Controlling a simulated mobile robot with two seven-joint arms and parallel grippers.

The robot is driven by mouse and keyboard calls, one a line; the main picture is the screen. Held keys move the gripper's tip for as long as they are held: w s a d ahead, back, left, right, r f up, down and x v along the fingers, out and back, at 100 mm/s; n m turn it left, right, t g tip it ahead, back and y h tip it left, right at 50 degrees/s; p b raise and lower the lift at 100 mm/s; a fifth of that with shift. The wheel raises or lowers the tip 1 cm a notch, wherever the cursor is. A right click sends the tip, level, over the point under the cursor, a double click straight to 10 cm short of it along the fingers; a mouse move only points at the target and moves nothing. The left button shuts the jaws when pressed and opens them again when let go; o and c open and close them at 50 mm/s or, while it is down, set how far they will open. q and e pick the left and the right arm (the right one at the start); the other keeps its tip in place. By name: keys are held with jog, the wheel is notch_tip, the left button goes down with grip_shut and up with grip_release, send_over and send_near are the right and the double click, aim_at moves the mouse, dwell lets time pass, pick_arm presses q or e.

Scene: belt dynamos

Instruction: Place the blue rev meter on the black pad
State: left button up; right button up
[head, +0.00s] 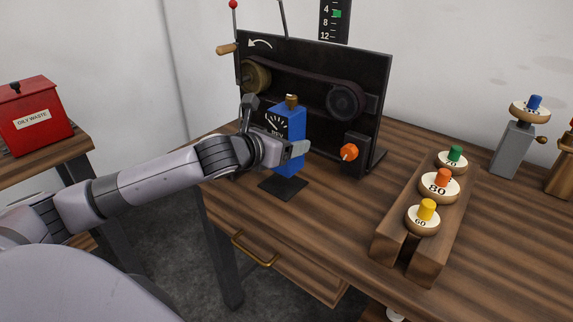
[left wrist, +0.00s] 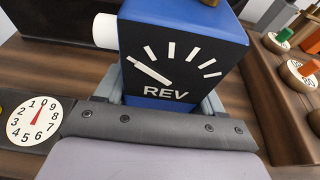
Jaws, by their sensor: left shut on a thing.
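The blue rev meter (head: 289,122) is an upright blue box with a dark REV dial and a brass knob on top. My left gripper (head: 285,152) is shut on it, with a finger on each side. The meter fills the top of the left wrist view (left wrist: 182,50), with a white stub on its left side. The black pad (head: 281,191) lies flat on the bench, just below the meter in the head view. I cannot tell whether the meter's base touches it. My right gripper is out of view.
A black belt-drive panel (head: 375,75) with pulleys stands close behind the meter. An orange knob (head: 349,152) juts out to its right. A wooden rack (head: 427,262) holds numbered discs at right. A red oily waste box (head: 36,116) stands on a separate table at left.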

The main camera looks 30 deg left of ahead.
pick_arm(q)
jog(key=shift+f+b, duration=0.35)
jog(key=shift+f, duration=2)
jog(key=shift+f, duration=0.15)
jog(key=o, duration=1.6)
jog(key=d+v, duration=0.1)
jog(key=v, duration=1)
jog(key=shift+s+a+r, duration=0.2)
jog(key=shift+s+a, duration=0.15)
jog(key=shift+a, duration=0.15)
